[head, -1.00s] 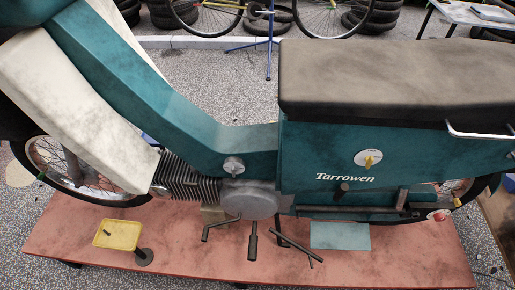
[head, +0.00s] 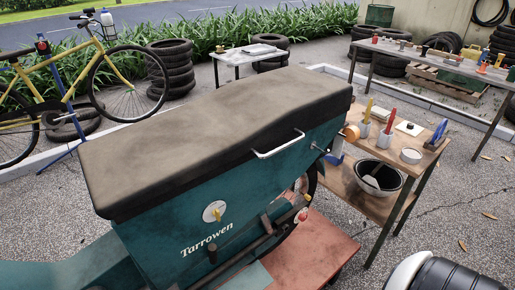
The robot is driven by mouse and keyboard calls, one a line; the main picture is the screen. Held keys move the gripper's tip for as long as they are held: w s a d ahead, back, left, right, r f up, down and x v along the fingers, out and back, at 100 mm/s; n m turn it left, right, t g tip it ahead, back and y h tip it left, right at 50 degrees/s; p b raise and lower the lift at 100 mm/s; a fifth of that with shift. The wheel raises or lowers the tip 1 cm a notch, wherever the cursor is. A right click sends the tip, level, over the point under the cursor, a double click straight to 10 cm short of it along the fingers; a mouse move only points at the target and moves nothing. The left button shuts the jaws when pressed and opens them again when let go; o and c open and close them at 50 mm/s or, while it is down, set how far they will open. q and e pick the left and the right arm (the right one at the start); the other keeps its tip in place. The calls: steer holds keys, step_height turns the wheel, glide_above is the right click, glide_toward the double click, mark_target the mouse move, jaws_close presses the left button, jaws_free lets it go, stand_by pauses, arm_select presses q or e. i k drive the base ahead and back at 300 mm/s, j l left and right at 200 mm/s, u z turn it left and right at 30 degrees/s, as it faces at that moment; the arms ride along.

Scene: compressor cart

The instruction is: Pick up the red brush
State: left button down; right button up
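A red upright handle (head: 391,120), perhaps that of the red brush, stands in a small light cup on the wooden side table (head: 400,165) at the right. Its lower end is hidden in the cup, so I cannot tell for sure that it is a brush. A yellow handle (head: 367,110) stands in a similar cup just to its left. Neither of my grippers is in view.
The teal moped (head: 225,190) with its dark seat (head: 215,120) fills the middle, left of the side table. A dark bowl (head: 379,177) sits on its lower shelf. A blue tool (head: 438,132) and a tape roll (head: 411,156) lie on top.

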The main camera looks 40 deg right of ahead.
mark_target(392, 116)
steer(key=z, duration=1.3)
steer(key=i+l+z, duration=0.2)
steer(key=l+z, duration=0.15)
steer(key=i+l+z, duration=0.35)
steer(key=k+l, duration=0.1)
